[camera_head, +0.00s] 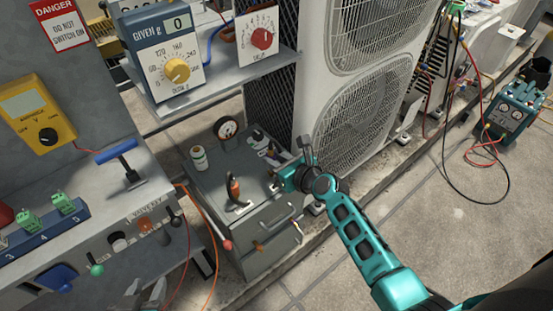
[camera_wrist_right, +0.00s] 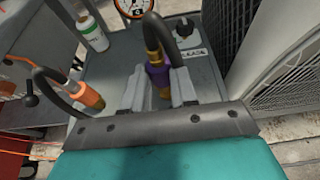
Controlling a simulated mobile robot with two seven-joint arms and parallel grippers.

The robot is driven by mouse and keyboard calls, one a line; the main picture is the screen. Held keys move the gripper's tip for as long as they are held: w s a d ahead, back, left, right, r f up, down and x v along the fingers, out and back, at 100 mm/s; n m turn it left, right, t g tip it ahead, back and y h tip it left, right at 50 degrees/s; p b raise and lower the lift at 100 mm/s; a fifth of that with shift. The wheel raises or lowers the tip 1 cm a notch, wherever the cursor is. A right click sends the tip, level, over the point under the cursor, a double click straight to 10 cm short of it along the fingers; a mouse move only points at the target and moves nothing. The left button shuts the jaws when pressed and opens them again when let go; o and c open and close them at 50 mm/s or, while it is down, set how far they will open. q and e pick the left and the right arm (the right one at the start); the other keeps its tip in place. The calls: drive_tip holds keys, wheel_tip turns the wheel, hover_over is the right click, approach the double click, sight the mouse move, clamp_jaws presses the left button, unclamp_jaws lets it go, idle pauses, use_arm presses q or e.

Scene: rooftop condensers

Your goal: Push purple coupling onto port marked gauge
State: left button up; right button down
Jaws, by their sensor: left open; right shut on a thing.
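The purple coupling (camera_wrist_right: 158,75) has a brass-coloured end and a black hose looping from it. It is between the fingers of my right gripper (camera_wrist_right: 158,92), which is shut on it above the grey cabinet top (camera_wrist_right: 115,65). In the head view my right gripper (camera_head: 276,168) is over the right side of that cabinet, and its hold is largely hidden. My left gripper (camera_head: 144,292) shows only as grey fingers at the bottom edge, open and away from the cabinet. I cannot make out a port marked gauge; a round gauge (camera_head: 227,127) stands at the cabinet's back.
An orange coupling (camera_head: 235,190) on a black hose and a white bottle (camera_head: 198,157) are on the cabinet top. A black knob (camera_wrist_right: 185,28) is near a white label (camera_wrist_right: 192,54). The condenser (camera_head: 345,95) stands close behind on the right. A shelf with dials (camera_head: 215,80) overhangs the back.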

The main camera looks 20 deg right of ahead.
drive_tip(key=shift+f+b, duration=0.5)
drive_tip(key=shift+f, duration=0.2)
idle(0.6)
drive_tip(key=shift+f+b, duration=0.5)
drive_tip(key=shift+f, duration=0.2)
idle(1.0)
drive_tip(key=c, duration=0.8)
unclamp_jaws()
wheel_tip(320, 180, up, 6)
drive_tip(key=p, duration=0.6)
drive_tip(key=shift+f, duration=0.25)
wheel_tip(320, 180, up, 2)
